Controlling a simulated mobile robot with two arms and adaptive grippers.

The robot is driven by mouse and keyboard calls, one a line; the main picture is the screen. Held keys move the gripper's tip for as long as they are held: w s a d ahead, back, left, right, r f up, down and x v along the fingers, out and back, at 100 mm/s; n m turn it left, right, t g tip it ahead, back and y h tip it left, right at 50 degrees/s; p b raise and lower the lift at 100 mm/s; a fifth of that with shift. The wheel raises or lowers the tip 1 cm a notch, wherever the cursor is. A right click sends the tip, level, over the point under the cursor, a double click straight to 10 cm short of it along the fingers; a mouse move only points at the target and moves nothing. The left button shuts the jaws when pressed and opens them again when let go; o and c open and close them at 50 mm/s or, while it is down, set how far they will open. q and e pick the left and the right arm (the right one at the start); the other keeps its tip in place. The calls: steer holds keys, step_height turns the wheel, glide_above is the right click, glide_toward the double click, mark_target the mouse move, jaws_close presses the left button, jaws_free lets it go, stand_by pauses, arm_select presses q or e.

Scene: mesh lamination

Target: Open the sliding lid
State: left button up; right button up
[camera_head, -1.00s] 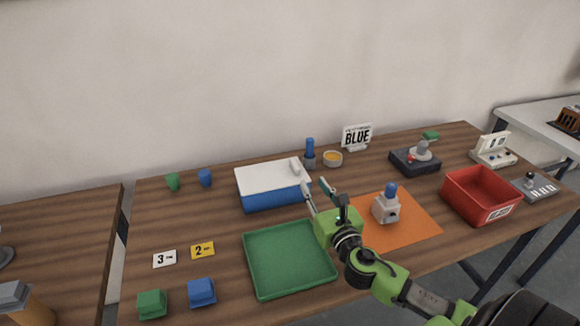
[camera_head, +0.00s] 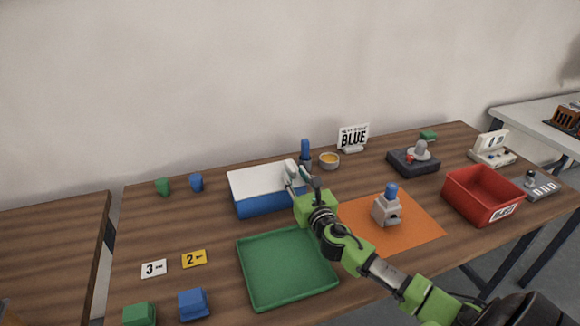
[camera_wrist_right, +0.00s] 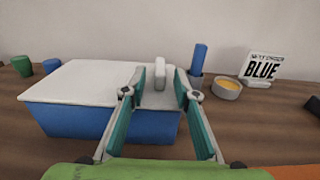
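The blue box (camera_head: 262,205) stands at the back middle of the table with its white sliding lid (camera_head: 258,180) covering the top. The lid's upright white handle (camera_wrist_right: 160,74) is at its right end. My right gripper (camera_head: 297,172) is at that end of the box. In the right wrist view my right gripper (camera_wrist_right: 163,84) is open, with one teal-padded finger on each side of the handle and a gap to both. Whether the fingertips reach past the handle is hard to tell. My left gripper is in none of the views.
A green tray (camera_head: 286,296) lies in front of the box. A blue-topped holder (camera_head: 305,156), an orange-filled bowl (camera_head: 329,160) and a BLUE sign (camera_head: 353,138) stand to the right behind. A grey device (camera_head: 387,210) sits on an orange mat (camera_head: 425,232).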

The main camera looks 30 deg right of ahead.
mark_target(286, 161)
steer(key=x, duration=0.4)
steer(key=shift+w, duration=0.4)
jaws_close()
